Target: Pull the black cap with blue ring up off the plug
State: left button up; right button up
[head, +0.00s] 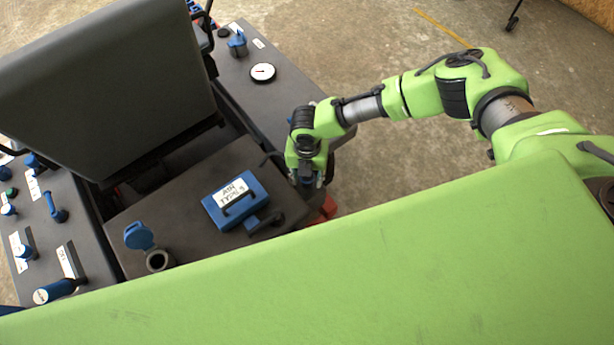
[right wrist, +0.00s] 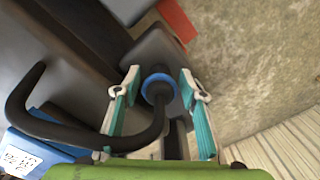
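The black cap with the blue ring (right wrist: 158,86) shows in the right wrist view, between the fingers of my right gripper (right wrist: 160,84). The fingers stand on either side of it, apart, with narrow gaps. A thick black bent bar or cable runs from near the cap to the left. The plug under the cap is hidden. In the head view my right gripper (head: 312,183) points down at the right edge of the dark console, and its body hides the cap. My left gripper is out of view.
A blue box with a handle and white label (head: 236,201) sits on the console (head: 180,190) left of the gripper. A blue flip lid (head: 139,236) stands open by a round socket (head: 158,261). A grey seat back (head: 110,80) rises behind. Concrete floor (head: 390,180) lies to the right.

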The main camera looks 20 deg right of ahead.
grip_shut()
notch_tip(320, 180, up, 4)
jog(key=p, duration=0.3)
jog(key=shift+f, duration=0.25)
jog(key=shift+w, duration=0.15)
jog(key=shift+c, duration=1)
grip_release()
jog(key=shift+o, duration=1)
jog(key=shift+r, duration=0.1)
